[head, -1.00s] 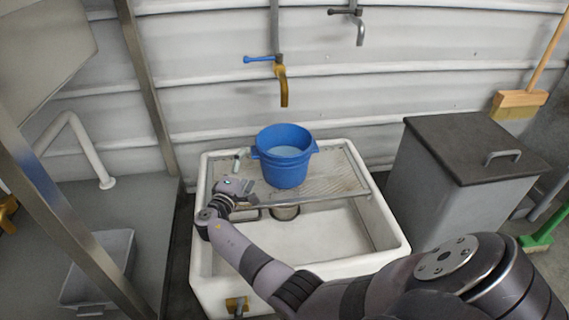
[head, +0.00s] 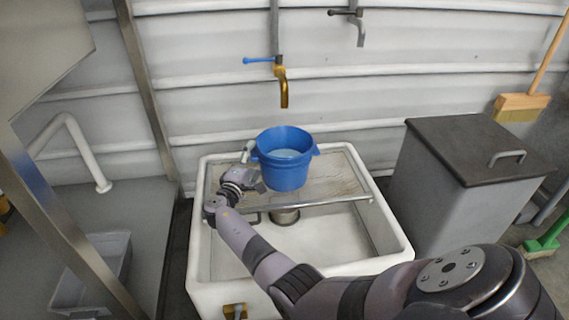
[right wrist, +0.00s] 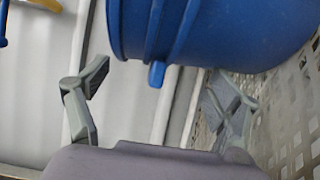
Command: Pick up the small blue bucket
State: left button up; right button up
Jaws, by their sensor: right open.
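The small blue bucket (head: 286,172) stands upright on the metal grate (head: 335,178) over the back of the white sink, with what looks like water inside. It has a lug on each side of its rim. My right gripper (head: 257,169) is open and empty, just left of the bucket. In the right wrist view, the bucket (right wrist: 230,35) fills the top, and its small blue lug (right wrist: 157,75) shows between the spread fingers of the gripper (right wrist: 160,88). I cannot tell whether a finger touches the bucket. My left gripper is not in view.
A brass tap (head: 283,90) with a blue lever hangs above the bucket. The white sink (head: 402,250) has an open basin in front of the grate. A grey bin with a dark lid (head: 465,145) stands right; a grey tray (head: 95,275) is at left.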

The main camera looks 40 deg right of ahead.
jog(key=shift+d+r, duration=0.1)
jog(key=c, duration=1.9)
grip_shut()
jog(key=shift+s+f, duration=0.1)
jog(key=shift+f, duration=0.1)
jog(key=shift+r, duration=0.2)
